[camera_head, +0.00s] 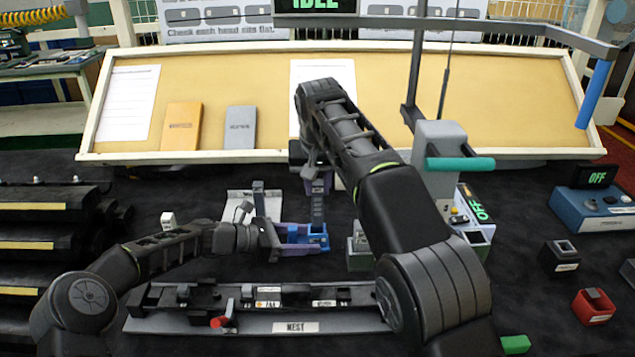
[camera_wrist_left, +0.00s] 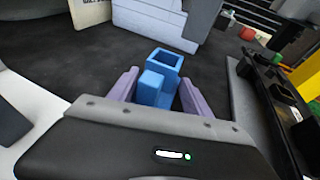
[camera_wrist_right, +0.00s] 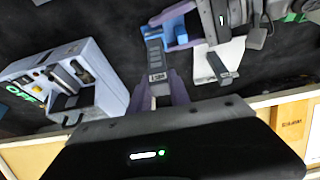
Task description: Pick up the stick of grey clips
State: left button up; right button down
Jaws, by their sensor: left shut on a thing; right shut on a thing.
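A grey stick of clips (camera_wrist_right: 155,62), with a small white label, is held between the purple fingers of my right gripper (camera_wrist_right: 160,92). In the head view the stick (camera_head: 317,207) hangs upright below my right gripper (camera_head: 317,178). My left gripper (camera_head: 287,238) is shut on a blue holder (camera_head: 315,236), which also shows between its fingers in the left wrist view (camera_wrist_left: 152,88). The blue holder has a square hollow. The stick's far end is close to the blue holder; I cannot tell whether they touch.
A white plate with a grey post (camera_head: 259,198) stands behind my left gripper. A long rack marked NEST (camera_head: 300,327) lies in front. A grey machine with a teal handle (camera_head: 460,163) stands to the right. A tan board (camera_head: 220,80) closes off the back.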

pick_arm(q)
jog(key=shift+f, duration=0.25)
pick_arm(e)
jog(key=s, duration=2.9)
jog(key=shift+s+d, duration=0.15)
jog(key=shift+s, duration=0.2)
pick_arm(q)
jog(key=o, duration=0.8)
jog(key=shift+o, duration=1.4)
jog(key=shift+r, duration=0.15)
jog(key=v, duration=1.2)
